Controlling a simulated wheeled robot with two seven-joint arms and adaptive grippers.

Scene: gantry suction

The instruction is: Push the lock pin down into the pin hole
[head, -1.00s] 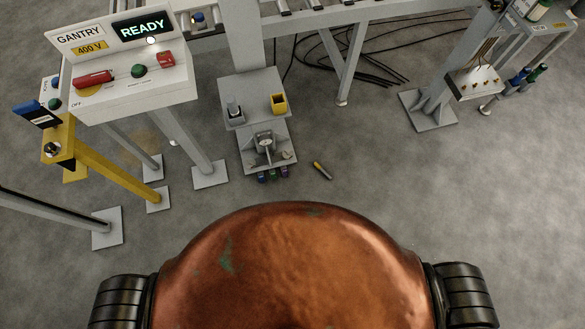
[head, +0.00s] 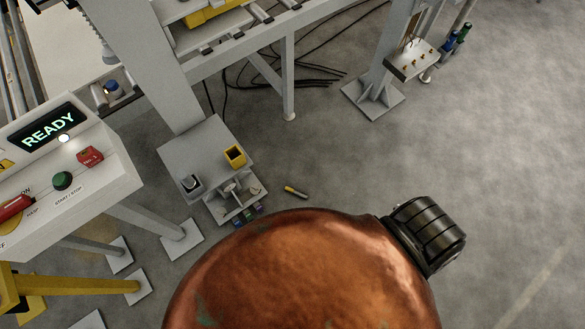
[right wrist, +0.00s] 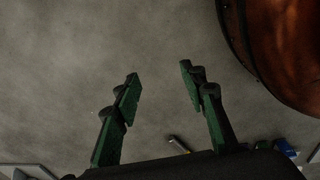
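I cannot make out the lock pin or its pin hole in either view now. A yellow beam (head: 75,285) is at the lower left of the head view, cut off by the picture edge. My right gripper (right wrist: 160,72) shows in the right wrist view, its two green fingers spread wide with only bare floor between them. Nothing is held in it. My left gripper is in neither view.
A control box (head: 110,178) reading READY stands at the left. A grey stand (head: 205,150) carries a yellow cup (head: 235,156). A yellow-tipped tool (head: 296,192) lies on the floor. Black cables run under the gantry. Floor at the right is clear.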

